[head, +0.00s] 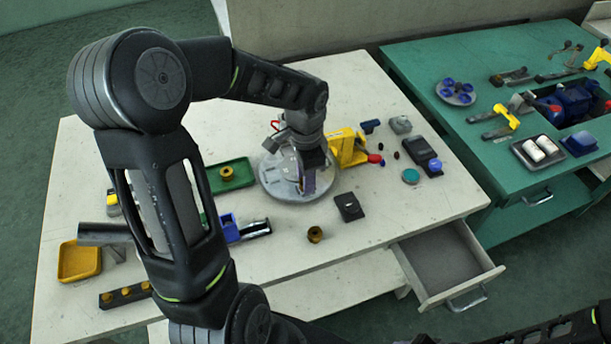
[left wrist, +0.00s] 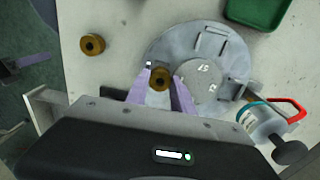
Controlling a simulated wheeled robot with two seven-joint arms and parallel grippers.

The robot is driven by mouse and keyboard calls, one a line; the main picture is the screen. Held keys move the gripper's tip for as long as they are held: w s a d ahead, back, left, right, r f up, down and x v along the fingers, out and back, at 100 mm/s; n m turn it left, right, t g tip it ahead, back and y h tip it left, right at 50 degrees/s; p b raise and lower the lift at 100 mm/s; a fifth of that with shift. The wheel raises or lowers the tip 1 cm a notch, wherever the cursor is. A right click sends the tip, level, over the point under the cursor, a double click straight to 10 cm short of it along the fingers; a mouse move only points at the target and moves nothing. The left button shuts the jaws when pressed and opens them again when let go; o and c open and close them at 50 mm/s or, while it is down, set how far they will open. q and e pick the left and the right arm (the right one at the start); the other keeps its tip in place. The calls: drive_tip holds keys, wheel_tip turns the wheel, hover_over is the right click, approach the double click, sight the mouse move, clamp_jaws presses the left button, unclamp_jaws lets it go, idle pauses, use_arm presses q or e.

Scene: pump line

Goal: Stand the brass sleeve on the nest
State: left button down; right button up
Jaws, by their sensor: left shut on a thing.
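My left gripper (head: 309,190) is low over a round grey plate (head: 275,178), near the plate's front edge. In the left wrist view its purple fingers (left wrist: 161,88) are shut on a brass sleeve (left wrist: 160,78), seen end-on with its dark bore. The plate (left wrist: 215,112) carries raised slots, a disc and printed numbers. I cannot tell which part is the nest, or whether the held sleeve touches the plate. In the head view the gripper hides the held sleeve. Another brass sleeve (head: 315,234) stands on the table in front of the plate. My right gripper is out of view.
A green tray (head: 245,184) holding a brass piece (head: 226,173) is left of the plate. A red-handled clamp (left wrist: 285,108) stands at the plate's edge. A yellow fixture (head: 347,148) and a black block (head: 349,207) are to the right. A drawer (head: 480,275) stands open at the front right.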

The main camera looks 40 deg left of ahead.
use_arm(q)
drive_tip(key=shift+f, duration=0.15)
drive_tip(key=c, duration=1)
unclamp_jaws()
drive_tip(key=shift+o, duration=0.4)
drive_tip(key=o, duration=0.5)
drive_tip(key=shift+r+p, duration=2.75)
drive_tip(key=shift+r, duration=0.85)
